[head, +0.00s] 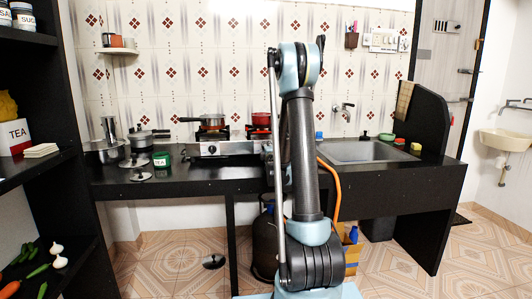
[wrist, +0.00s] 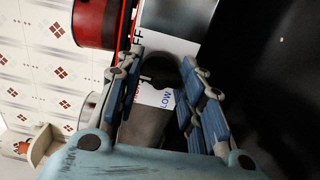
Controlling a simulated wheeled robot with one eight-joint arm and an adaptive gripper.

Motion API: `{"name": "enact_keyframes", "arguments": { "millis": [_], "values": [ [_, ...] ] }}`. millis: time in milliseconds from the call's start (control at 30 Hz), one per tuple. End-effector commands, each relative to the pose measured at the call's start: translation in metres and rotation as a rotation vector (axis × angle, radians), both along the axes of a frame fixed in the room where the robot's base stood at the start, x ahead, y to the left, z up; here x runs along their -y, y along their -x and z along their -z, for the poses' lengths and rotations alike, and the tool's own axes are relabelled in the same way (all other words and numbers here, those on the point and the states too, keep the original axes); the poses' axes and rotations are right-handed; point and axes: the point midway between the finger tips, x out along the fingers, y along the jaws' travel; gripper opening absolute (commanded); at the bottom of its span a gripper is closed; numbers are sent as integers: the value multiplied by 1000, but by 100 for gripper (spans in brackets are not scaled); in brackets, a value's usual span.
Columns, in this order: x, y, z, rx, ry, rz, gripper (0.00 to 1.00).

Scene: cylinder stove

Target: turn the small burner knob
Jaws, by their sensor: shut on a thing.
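The stove (head: 222,148) stands on the black counter against the tiled wall in the head view, partly behind my arm. In the wrist view its white front panel (wrist: 183,46) carries printed words, of which "FF" and "LOW" can be read. A dark round knob (wrist: 160,70) sits at this panel, between my fingers. My gripper (wrist: 163,63) has its two blue-padded fingers on either side of the knob and is shut on it. The fingers hide part of the knob, so its pointer cannot be read. My gripper is hidden behind my arm in the head view.
The red pot also shows close to my fingers in the wrist view (wrist: 95,22). A green tea tin (head: 161,159) stands left of the stove, the sink (head: 365,151) right. An orange hose (head: 335,185) hangs below.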

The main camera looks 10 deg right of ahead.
Motion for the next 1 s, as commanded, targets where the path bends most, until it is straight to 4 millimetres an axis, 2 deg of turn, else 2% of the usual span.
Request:
{"name": "enact_keyframes", "arguments": {
  "millis": [33, 633, 667, 733, 1000],
  "values": [
    [8, 0, 2, -4, -16, 17, 12],
    [10, 0, 1, -5, -57, 18, 11],
    [9, 0, 1, -5, -56, 18, 40],
    [10, 0, 1, -5, -56, 18, 56],
    [8, 0, 1, -4, -55, 15, 57]
  ]
}}
